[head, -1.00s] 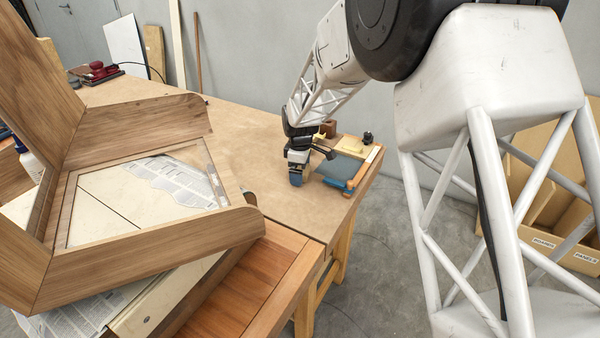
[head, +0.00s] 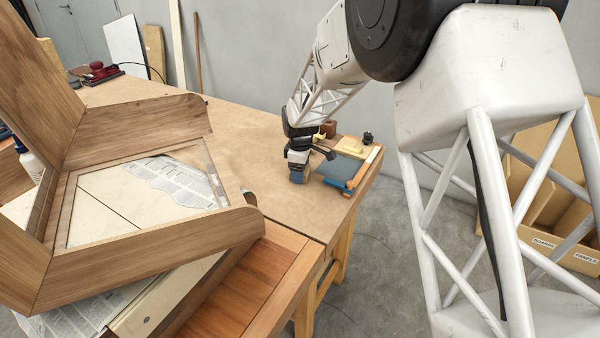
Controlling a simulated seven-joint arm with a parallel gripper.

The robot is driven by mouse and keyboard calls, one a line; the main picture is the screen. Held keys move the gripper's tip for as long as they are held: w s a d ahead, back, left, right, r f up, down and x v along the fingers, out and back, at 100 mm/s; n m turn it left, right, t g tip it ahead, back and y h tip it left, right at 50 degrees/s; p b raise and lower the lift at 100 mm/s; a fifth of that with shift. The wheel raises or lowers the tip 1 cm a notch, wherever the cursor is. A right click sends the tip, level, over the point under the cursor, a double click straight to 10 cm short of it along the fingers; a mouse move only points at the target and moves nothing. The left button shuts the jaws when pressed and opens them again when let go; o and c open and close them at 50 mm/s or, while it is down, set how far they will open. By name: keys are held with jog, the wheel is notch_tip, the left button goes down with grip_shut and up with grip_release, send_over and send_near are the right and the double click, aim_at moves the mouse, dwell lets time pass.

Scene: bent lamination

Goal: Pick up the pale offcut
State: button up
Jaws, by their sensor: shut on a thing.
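My gripper (head: 297,177) is at the far right part of the workbench, just left of a small blue-edged tray. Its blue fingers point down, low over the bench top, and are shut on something. The held thing is too small and hidden by the fingers to make out. A pale yellowish piece of wood (head: 353,146) lies at the back of the tray, right of my gripper. I cannot tell whether this piece or the held one is the pale offcut.
The tray (head: 335,184) stands near the bench's right edge, with a dark knob (head: 367,137) at its back. A large bent wooden frame (head: 150,250) fills the left foreground. The brown bench top (head: 255,145) between is mostly clear. Labelled bins (head: 565,248) stand at right.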

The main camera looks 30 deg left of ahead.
jog(key=shift+r, duration=0.15)
jog(key=shift+r, duration=0.4)
notch_tip(320, 180, up, 3)
jog(key=shift+f, duration=0.1)
jog(key=s+d, duration=0.3)
jog(key=s, duration=0.1)
jog(key=s+d, duration=0.4)
jog(key=s+d+r, duration=0.1)
jog(key=s+d, duration=0.2)
jog(key=shift+s+d+r, duration=0.1)
jog(key=shift+s+d, duration=0.3)
jog(key=o, duration=0.3)
jog(key=c, duration=0.3)
jog(key=shift+m, duration=0.9)
jog(key=w+a, duration=0.1)
jog(key=w, duration=0.4)
jog(key=w+r, duration=0.1)
jog(key=w, duration=0.5)
jog(key=w+a, duration=0.1)
jog(key=w, duration=0.5)
jog(key=shift+a+r, duration=0.35)
jog(key=shift+r, duration=0.05)
jog(key=shift+m, duration=0.8)
jog(key=w, duration=1)
jog(key=w+d, duration=0.1)
jog(key=w, duration=0.4)
jog(key=shift+w+r, duration=0.1)
jog(key=shift+r, duration=0.3)
